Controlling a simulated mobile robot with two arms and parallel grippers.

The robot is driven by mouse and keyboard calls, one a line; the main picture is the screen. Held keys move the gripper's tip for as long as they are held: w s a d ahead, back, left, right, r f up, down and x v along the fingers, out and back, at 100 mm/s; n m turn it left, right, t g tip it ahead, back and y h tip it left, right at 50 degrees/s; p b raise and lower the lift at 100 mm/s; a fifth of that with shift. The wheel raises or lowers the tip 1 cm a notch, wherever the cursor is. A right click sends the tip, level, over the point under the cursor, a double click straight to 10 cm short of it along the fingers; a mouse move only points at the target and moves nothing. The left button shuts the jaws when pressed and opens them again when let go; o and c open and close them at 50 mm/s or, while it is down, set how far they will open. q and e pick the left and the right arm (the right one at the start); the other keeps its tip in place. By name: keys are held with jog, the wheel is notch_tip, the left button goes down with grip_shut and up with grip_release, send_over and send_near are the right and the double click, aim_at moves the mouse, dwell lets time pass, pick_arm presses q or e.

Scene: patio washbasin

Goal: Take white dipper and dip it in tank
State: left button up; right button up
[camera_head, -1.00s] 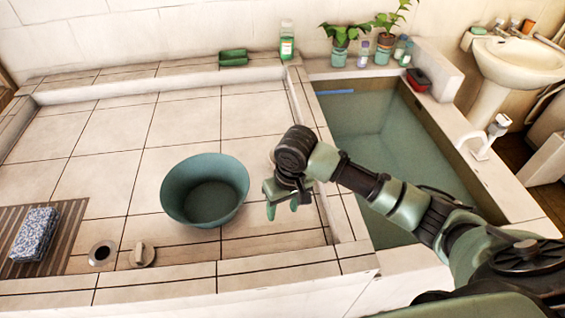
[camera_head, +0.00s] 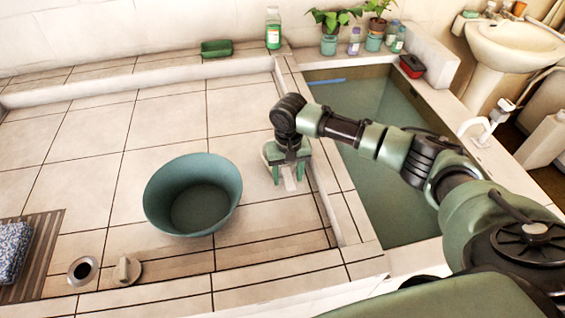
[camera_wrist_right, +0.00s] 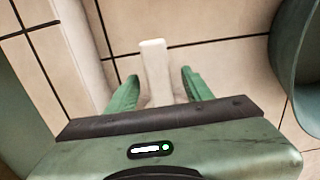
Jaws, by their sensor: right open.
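The white dipper (camera_head: 290,184) is mostly hidden under my right gripper (camera_head: 288,174) in the head view, on the tiled floor right of the green basin. In the right wrist view its pale handle (camera_wrist_right: 154,62) points away between the two green fingers of the right gripper (camera_wrist_right: 160,77). The fingers are open, one on each side of the handle, with gaps visible. The dipper's bowl cannot be made out. The tank (camera_head: 345,128) of greenish water lies to the right, beyond a tiled ledge, partly covered by my right arm. My left gripper is not in view.
The green basin (camera_head: 193,195) stands close left of the gripper; its rim shows in the wrist view (camera_wrist_right: 300,60). Bottles and potted plants (camera_head: 334,22) line the tank's far edge. A drain hole (camera_head: 83,270) and its plug (camera_head: 126,271) lie in front. Tiles behind the basin are clear.

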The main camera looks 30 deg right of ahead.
jog(key=shift+f, duration=0.35)
grip_shut()
